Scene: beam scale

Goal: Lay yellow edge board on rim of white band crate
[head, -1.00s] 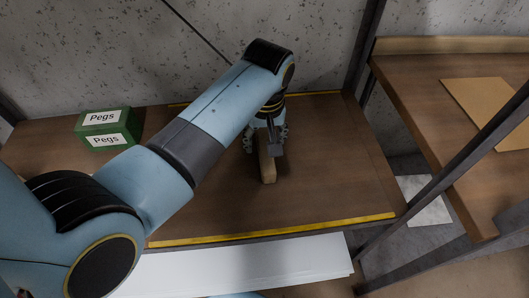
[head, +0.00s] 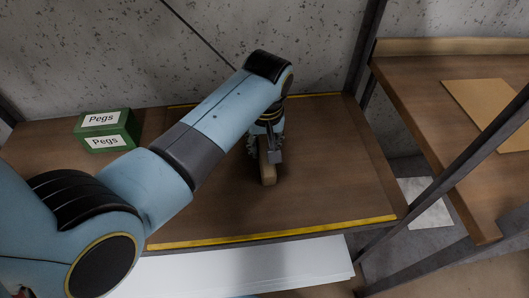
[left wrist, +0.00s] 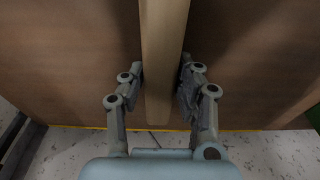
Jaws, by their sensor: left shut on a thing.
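My left gripper (head: 266,153) is over the middle of the brown shelf, shut on a narrow tan wooden board (head: 268,177). In the left wrist view the board (left wrist: 163,50) runs lengthwise between the two fingers (left wrist: 162,84). In the head view only the board's near end shows clearly; the gripper hides the rest. I cannot make out a yellow edge on it, or whether it touches the shelf. No crate with a white band shows in these frames. My right gripper is not in view.
The brown shelf (head: 330,185) has yellow strips along its front and back edges and free room around the board. A green box labelled Pegs (head: 106,130) stands at its back left. Dark posts border the shelf's right side. Another wooden table (head: 425,95) bears a tan sheet (head: 492,108).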

